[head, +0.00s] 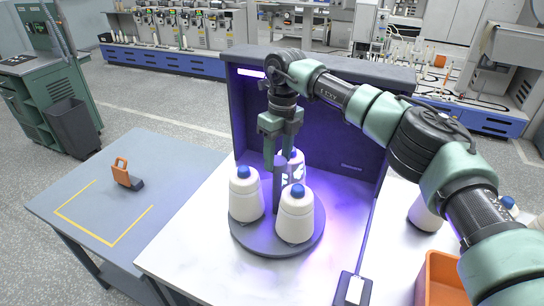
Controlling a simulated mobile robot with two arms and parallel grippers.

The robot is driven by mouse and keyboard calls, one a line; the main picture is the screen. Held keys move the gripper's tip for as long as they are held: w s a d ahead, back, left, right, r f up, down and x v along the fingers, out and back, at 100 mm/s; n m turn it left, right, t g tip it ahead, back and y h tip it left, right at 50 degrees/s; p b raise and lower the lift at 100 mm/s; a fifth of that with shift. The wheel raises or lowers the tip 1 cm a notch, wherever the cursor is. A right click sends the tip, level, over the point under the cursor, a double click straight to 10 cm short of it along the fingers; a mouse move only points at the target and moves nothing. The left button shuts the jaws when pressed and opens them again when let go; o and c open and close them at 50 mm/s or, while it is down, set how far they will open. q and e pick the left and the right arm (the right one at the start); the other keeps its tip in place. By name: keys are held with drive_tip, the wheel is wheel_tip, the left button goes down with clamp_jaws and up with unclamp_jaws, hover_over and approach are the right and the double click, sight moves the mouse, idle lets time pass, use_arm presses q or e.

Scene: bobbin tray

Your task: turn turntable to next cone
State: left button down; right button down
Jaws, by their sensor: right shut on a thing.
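A round grey turntable (262,244) sits on the white tabletop in front of a dark booth. It carries three white cones with blue tips: one at the left (245,198), one at the front right (295,218), and one at the back (296,170), partly hidden. A grey post (279,186) stands up among the cones. My right gripper (279,164) points down from above with its fingers shut on the upper part of the post. The fingers partly cover the back cone. My left gripper is not in view.
The dark booth (402,76), lit violet inside, walls off the back and right. An orange-handled tool (127,173) lies on the grey side table (90,215) at left. A small black device (352,289) lies at the front; an orange bin (440,283) and another cone (425,216) are at right.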

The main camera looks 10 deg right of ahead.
drive_tip(key=shift+n, duration=0.5)
idle(0.3)
drive_tip(key=c, duration=0.7)
unclamp_jaws()
drive_tip(key=r, duration=0.2)
drive_tip(key=r+b, duration=0.1)
drive_tip(key=r, duration=0.4)
drive_tip(key=shift+w+d+r+b, duration=0.15)
drive_tip(key=shift+d+r+b, duration=0.1)
drive_tip(key=shift+r+b, duration=0.15)
